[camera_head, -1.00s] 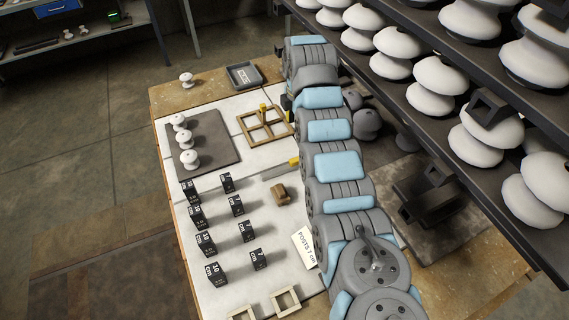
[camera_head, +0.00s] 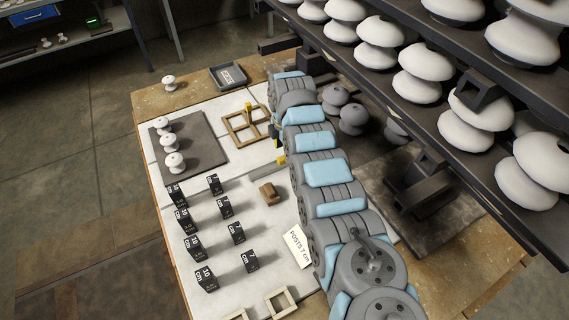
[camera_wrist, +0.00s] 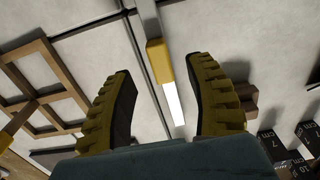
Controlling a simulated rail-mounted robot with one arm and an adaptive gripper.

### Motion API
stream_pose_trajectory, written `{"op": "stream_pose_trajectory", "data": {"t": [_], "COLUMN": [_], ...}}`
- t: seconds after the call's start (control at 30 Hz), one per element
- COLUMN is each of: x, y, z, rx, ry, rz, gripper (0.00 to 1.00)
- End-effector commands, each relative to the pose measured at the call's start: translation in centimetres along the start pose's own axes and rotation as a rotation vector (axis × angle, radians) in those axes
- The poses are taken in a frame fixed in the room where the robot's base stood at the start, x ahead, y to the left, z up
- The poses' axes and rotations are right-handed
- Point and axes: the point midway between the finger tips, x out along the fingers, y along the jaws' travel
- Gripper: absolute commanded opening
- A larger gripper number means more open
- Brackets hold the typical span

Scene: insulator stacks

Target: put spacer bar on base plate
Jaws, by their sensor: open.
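In the wrist view my gripper (camera_wrist: 161,68) is open, with one finger on each side of the bar and gaps to both; nothing is held. My arm mostly hides the gripper in the head view. The base plate appears to be the dark grey plate (camera_head: 205,150) at the left of the board, with three white insulators (camera_head: 173,162) along its left side.
A wooden frame (camera_head: 233,127) with a yellow piece lies near the plate. Several black labelled blocks (camera_head: 205,278), a brown block (camera_head: 269,193) and a "POSTS 7 cm" card (camera_head: 298,246) stand nearer. A grey tray (camera_head: 228,76) is behind. Shelves of insulators (camera_head: 425,72) overhang the right.

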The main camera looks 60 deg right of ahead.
Motion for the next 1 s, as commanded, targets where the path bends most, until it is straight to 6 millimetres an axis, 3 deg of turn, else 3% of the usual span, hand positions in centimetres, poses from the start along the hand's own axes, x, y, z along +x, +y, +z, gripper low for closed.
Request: {"op": "stream_pose_trajectory", "data": {"t": [0.17, 0.5, 0.77, 0.8, 0.97, 1.0], "x": [1.0, 5.1, 5.2, 5.2, 5.2, 5.2], "y": [0.0, -0.1, -0.1, -0.1, -0.1, -0.1], "z": [0.0, -0.1, 0.0, 0.0, -0.1, -0.1], "rx": [0.000, -0.001, 0.000, 0.000, 0.000, 0.000], "ry": [0.000, 0.000, 0.000, 0.000, 0.000, 0.000], "rz": [0.000, 0.000, 0.001, 0.001, 0.001, 0.001], "gripper": [0.54, 0.54, 0.54, 0.49, 0.03, 0.00]}}
